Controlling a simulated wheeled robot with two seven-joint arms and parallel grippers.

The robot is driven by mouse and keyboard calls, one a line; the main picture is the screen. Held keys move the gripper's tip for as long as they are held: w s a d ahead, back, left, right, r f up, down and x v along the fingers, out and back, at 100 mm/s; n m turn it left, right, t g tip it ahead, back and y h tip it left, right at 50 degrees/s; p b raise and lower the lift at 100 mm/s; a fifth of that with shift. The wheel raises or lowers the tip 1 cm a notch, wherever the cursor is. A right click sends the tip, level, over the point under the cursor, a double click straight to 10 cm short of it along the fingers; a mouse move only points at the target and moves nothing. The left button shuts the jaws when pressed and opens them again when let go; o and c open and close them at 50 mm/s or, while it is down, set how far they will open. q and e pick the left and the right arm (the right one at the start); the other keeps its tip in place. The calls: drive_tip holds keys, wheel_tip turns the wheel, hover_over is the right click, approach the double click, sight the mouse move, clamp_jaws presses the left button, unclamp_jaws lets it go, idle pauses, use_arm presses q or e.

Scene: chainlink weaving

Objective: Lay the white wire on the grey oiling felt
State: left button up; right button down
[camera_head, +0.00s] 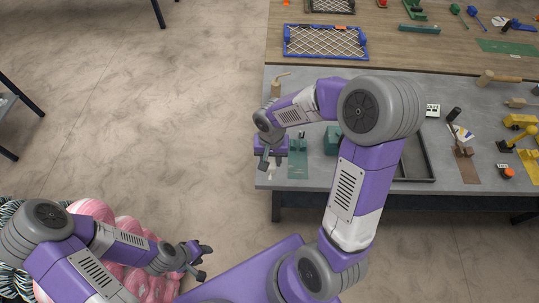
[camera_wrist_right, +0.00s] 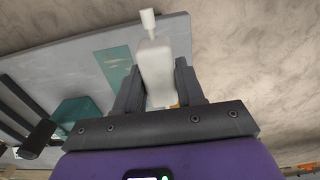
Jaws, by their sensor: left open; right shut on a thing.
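My right gripper (camera_head: 269,164) is over the left front edge of the grey bench. In the right wrist view it (camera_wrist_right: 162,98) is shut on a smooth white piece (camera_wrist_right: 155,70), which has a narrow neck and a small knob at its far end. I cannot tell whether this piece is the white wire; no thin strand shows. I cannot make out the grey oiling felt for certain in either view. My left gripper (camera_head: 203,260) is open and empty, low on the left, away from the bench.
A teal mat (camera_head: 298,160) and a teal block (camera_head: 332,140) are right of my right gripper. A dark tray (camera_head: 418,178) lies further right, beside a brown mat (camera_head: 467,168). A blue frame with mesh (camera_head: 325,41) lies at the back. Pink cushions (camera_head: 130,230) are near my left arm.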

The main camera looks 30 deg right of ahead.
drive_tip(key=shift+s+f+b, duration=0.1)
drive_tip(key=shift+f+b, duration=0.2)
drive_tip(key=shift+b, duration=0.15)
wheel_tip(320, 180, down, 7)
drive_tip(key=b, duration=0.6)
drive_tip(key=shift+f+b, duration=0.15)
drive_tip(key=shift+b, duration=0.2)
drive_tip(key=shift+f+b, duration=0.65)
drive_tip(key=shift+b, duration=0.05)
drive_tip(key=c, duration=0.6)
unclamp_jaws()
drive_tip(key=shift+r, duration=0.15)
wheel_tip(320, 180, up, 8)
drive_tip(key=shift+f+p, duration=0.25)
drive_tip(key=shift+p, duration=0.85)
